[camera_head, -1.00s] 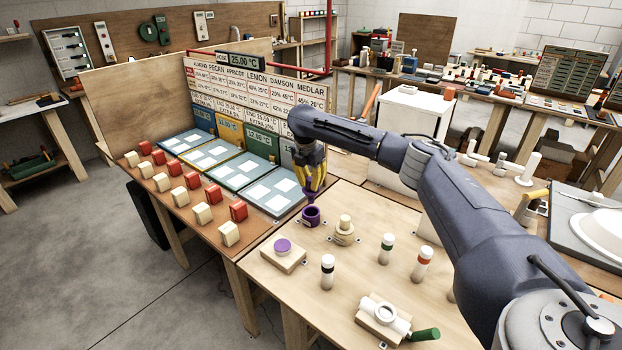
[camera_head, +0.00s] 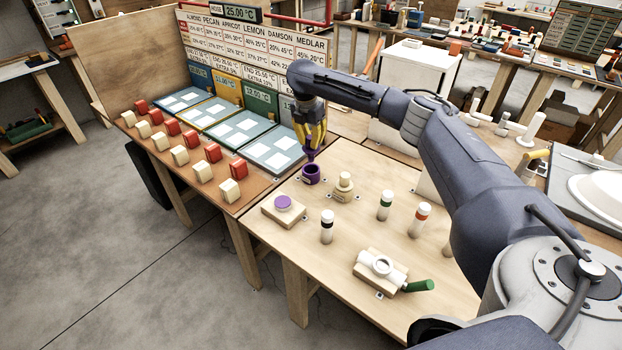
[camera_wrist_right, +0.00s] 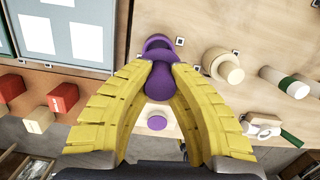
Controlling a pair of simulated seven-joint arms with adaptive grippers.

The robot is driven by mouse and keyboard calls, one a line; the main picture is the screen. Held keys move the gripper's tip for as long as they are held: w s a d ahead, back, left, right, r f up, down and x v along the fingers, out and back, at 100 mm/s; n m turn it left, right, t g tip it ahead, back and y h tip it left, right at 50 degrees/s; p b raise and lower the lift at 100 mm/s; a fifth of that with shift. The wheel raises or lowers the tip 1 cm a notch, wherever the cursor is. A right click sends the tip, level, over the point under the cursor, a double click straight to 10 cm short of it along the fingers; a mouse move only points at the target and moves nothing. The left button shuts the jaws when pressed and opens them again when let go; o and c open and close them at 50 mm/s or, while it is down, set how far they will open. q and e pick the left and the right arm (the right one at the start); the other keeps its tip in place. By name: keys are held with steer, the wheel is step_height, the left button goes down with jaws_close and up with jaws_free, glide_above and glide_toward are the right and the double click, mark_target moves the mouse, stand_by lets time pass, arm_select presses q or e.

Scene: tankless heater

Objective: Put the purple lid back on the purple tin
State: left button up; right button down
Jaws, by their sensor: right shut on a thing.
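The purple tin (camera_head: 311,174) stands on the wooden bench near its left edge, with its open top showing. It also shows in the wrist view (camera_wrist_right: 157,45). My left gripper is not in view.
A pale knobbed wooden piece (camera_head: 344,187) stands just right of the tin. Cream and red blocks line the board at left.

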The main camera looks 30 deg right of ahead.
mark_target(311, 161)
steer(key=shift+f, duration=1.5)
steer(key=shift+f, duration=2.9)
stand_by(3.3)
steer(key=c, duration=1.3)
jaws_free()
